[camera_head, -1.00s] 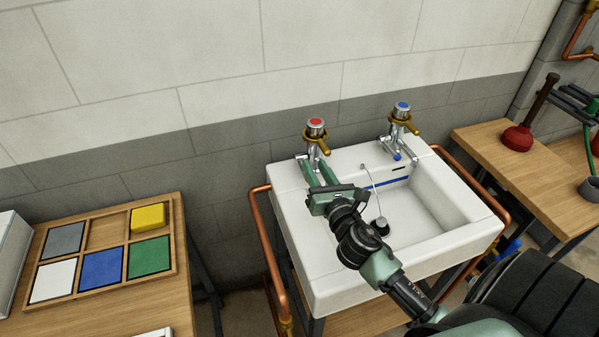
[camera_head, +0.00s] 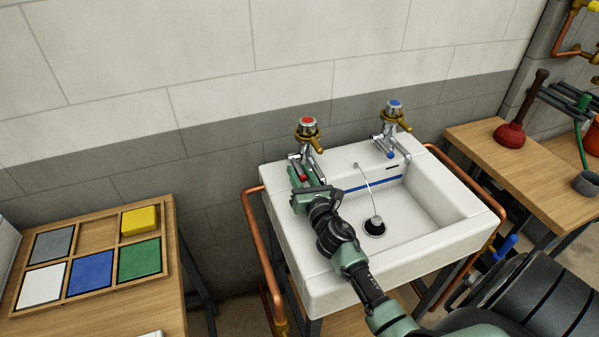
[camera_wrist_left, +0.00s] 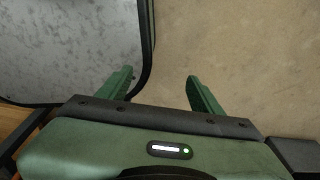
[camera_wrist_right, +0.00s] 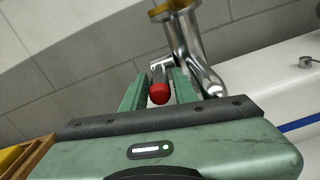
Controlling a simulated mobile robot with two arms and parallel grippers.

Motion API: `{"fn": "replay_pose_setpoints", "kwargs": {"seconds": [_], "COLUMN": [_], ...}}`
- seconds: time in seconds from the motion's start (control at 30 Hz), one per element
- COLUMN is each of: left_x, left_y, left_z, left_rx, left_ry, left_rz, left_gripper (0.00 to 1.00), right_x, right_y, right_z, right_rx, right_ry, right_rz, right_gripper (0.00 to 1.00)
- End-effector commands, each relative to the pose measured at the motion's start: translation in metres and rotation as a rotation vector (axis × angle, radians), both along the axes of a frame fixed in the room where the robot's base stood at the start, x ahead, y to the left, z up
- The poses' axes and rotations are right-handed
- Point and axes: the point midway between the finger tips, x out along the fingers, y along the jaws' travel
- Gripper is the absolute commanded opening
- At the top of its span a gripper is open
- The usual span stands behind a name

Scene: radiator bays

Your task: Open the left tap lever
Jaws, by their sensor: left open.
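The left tap (camera_head: 308,132), chrome with a red cap and a brass piece on top, stands at the sink's back left. A short chrome lever with a red ball end (camera_wrist_right: 159,93) sticks out from it toward the right wrist camera. My right gripper (camera_head: 304,170) is at this lever. In the right wrist view its fingers (camera_wrist_right: 158,82) are close together, one on each side of the lever behind the ball. They look closed on it. My left gripper (camera_wrist_left: 157,75) is open and empty, seen only in its own wrist view.
The white sink (camera_head: 420,250) has a right tap (camera_head: 392,125) with a blue cap and blue ball. Copper pipes (camera_head: 262,265) flank the sink. A sorting tray (camera_head: 168,285) lies on the left table. A plunger (camera_head: 510,134) stands on the right table. The basin is open.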

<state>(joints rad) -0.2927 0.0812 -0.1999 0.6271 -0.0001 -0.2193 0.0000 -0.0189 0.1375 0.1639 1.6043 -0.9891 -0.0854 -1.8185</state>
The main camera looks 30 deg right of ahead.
Motion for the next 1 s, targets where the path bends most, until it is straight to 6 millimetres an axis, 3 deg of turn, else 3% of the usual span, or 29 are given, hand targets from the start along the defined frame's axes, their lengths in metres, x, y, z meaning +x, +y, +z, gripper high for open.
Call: {"fn": "replay_pose_setpoints", "kwargs": {"seconds": [0.3, 0.33, 0.43, 1.0], "left_x": [-0.0119, -0.0120, -0.0119, -0.0114], "left_y": [0.0007, 0.0007, 0.0006, -0.0004], "left_z": [-0.0009, -0.0009, -0.0009, -0.0008], "left_rx": [0.002, 0.002, 0.002, 0.001], "left_ry": [0.018, 0.018, 0.018, 0.017], "left_rz": [0.000, 0.000, 0.000, 0.000], "left_gripper": [0.66, 0.66, 0.66, 0.66], "right_x": [0.0033, 0.0033, 0.0031, 0.0029], "right_y": [-0.0010, -0.0010, -0.0011, -0.0010], "right_z": [0.0000, 0.0000, -0.0001, -0.0001], "right_rx": [0.000, 0.000, 0.000, 0.000], "right_ry": [0.000, 0.000, 0.000, 0.000], "right_rz": [-0.001, -0.001, -0.001, -0.001], "right_gripper": [0.29, 0.26, 0.00, 0.00]}}
